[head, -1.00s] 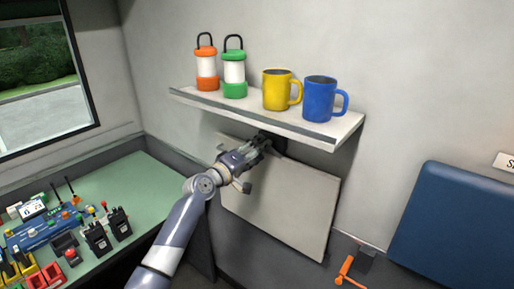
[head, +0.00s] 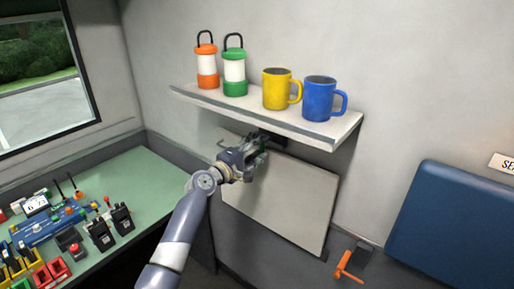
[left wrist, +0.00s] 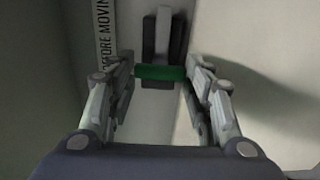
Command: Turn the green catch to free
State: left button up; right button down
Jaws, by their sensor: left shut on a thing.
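The green catch (left wrist: 160,72) shows in the left wrist view as a short green bar lying crosswise in front of a dark upright mount (left wrist: 163,35). My left gripper (left wrist: 160,84) has one finger at each end of the bar and is shut on it. In the head view my left gripper (head: 258,146) is under the shelf, at the top edge of a pale panel (head: 285,200). It hides the green catch there. My right gripper is in neither view.
A wall shelf (head: 215,104) just above my gripper holds an orange lantern (head: 206,66), a green lantern (head: 234,66), a yellow mug (head: 276,90) and a blue mug (head: 319,99). An orange handle (head: 348,267) is at lower right. A desk (head: 130,185) with radios stands left.

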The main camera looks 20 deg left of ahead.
pick_arm(q)
jog(key=o, duration=1)
jog(key=shift+o, duration=0.2)
jog(key=shift+s, duration=0.1)
jog(key=v, duration=1.1)
jog(key=shift+s+a, duration=0.15)
jog(key=shift+s, duration=0.25)
